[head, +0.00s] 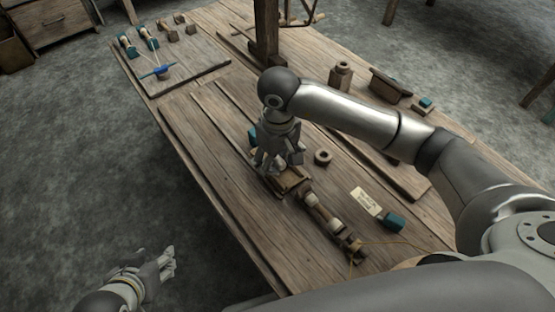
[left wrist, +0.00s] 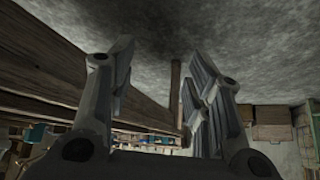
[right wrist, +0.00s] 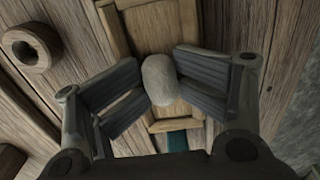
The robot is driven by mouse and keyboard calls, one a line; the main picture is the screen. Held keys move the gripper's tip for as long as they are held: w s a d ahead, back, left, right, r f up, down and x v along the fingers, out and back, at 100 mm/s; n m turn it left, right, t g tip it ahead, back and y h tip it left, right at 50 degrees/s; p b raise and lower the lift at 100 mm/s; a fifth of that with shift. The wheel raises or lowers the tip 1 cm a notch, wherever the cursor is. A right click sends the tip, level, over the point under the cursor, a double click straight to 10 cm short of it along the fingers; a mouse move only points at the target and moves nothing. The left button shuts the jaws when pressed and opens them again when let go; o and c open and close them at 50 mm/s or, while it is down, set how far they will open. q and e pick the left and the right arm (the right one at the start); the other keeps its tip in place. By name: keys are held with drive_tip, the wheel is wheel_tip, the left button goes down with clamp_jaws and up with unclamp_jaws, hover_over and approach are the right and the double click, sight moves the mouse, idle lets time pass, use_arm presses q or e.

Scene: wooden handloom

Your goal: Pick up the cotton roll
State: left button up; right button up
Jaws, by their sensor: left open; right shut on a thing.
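In the right wrist view, the pale, rounded cotton roll (right wrist: 160,80) sits between the two ribbed fingers of my right gripper (right wrist: 158,88), which is shut on it. A wooden tray-like piece (right wrist: 143,28) lies beneath it. My left gripper (head: 160,268) is open and empty, off the table's left edge over the floor. Its spread fingers also show in the left wrist view (left wrist: 155,95).
A wooden ring (head: 322,157) lies right of my right gripper. A row of spools (head: 325,214), a paper label (head: 365,201) and a teal block (head: 393,222) lie nearer. A wooden post (head: 267,35) stands behind. The table's left strip (head: 205,150) is clear.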

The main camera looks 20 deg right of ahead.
sight(277, 159)
drive_tip(key=shift+s+a, duration=0.15)
drive_tip(key=shift+a, duration=0.2)
drive_tip(key=shift+c, duration=0.4)
drive_tip(key=shift+r, duration=0.1)
drive_tip(key=shift+c, duration=0.8)
drive_tip(key=shift+r, duration=0.4)
drive_tip(key=shift+c, duration=1.3)
drive_tip(key=shift+r, duration=0.35)
drive_tip(key=c, duration=0.4)
use_arm(q)
drive_tip(key=shift+s+a+f+g+y+p, duration=0.15)
drive_tip(key=shift+s+a+f+g, duration=0.15)
drive_tip(key=shift+s, duration=0.4)
drive_tip(key=shift+s+a+f+g+y+p, duration=0.1)
drive_tip(key=shift+s+a+f+g, duration=0.1)
drive_tip(key=shift+s+g, duration=0.4)
drive_tip(key=shift+s+a+f+g+y+p, duration=0.15)
drive_tip(key=shift+s+a+f+g, duration=0.1)
drive_tip(key=shift+s, duration=0.6)
use_arm(e)
drive_tip(key=shift+d+r, duration=0.15)
drive_tip(key=shift+r, duration=0.45)
drive_tip(key=shift+c, duration=0.4)
